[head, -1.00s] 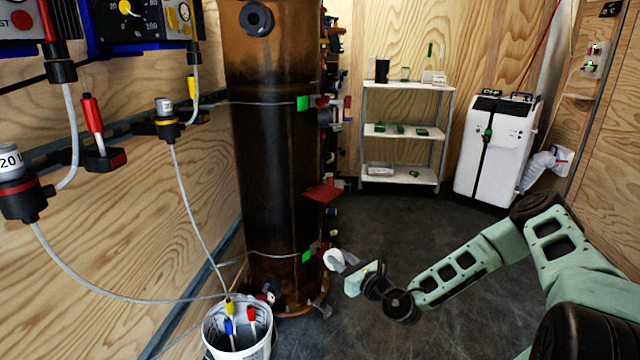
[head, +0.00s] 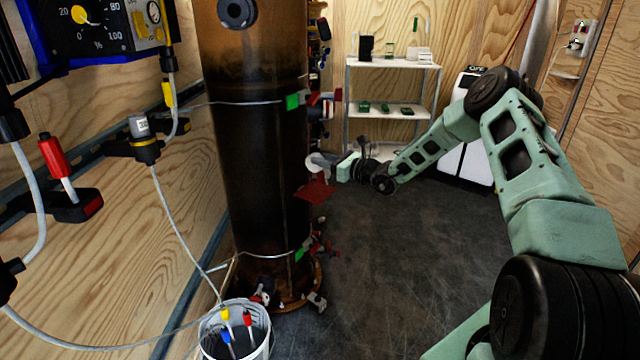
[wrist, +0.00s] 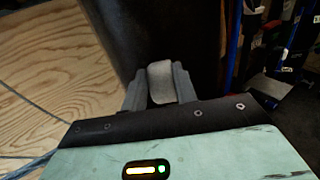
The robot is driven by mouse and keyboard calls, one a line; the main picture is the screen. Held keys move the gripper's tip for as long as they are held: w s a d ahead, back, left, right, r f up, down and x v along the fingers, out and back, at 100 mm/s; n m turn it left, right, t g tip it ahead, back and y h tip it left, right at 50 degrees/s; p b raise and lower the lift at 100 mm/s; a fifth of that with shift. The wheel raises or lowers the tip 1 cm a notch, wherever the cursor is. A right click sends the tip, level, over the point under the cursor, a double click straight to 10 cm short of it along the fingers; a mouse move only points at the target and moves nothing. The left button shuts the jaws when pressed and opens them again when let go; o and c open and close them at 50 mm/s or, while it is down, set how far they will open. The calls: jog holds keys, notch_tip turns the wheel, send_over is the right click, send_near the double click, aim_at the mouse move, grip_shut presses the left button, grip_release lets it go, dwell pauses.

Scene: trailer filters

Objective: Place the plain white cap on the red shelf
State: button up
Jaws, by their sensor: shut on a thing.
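The white cap (head: 317,162) is at the tip of my gripper (head: 331,166), close to the dark rusty column. In the wrist view the cap (wrist: 160,82) shows pale grey between the two grey fingers of my gripper (wrist: 159,88), which are shut on it. The red shelf (head: 315,191) is a small red plate jutting from the right side of the column. In the head view the cap is just above the shelf. I cannot tell whether they touch or how they line up in depth. The shelf cannot be made out in the wrist view.
The tall rusty column (head: 258,160) stands directly left of my gripper, with valves and fittings on its right side. A white bucket (head: 207,335) with coloured plugs sits at its foot. A white rack (head: 425,85) stands at the back wall. The dark floor (head: 400,270) is clear.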

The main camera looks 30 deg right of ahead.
notch_tip(320, 180, down, 7)
jog(key=shift+f+b, duration=0.1)
jog(key=shift+b, duration=0.7)
jog(key=shift+f, duration=0.2)
jog(key=o, duration=1)
jog(key=shift+o, duration=0.2)
jog(key=shift+r, duration=0.1)
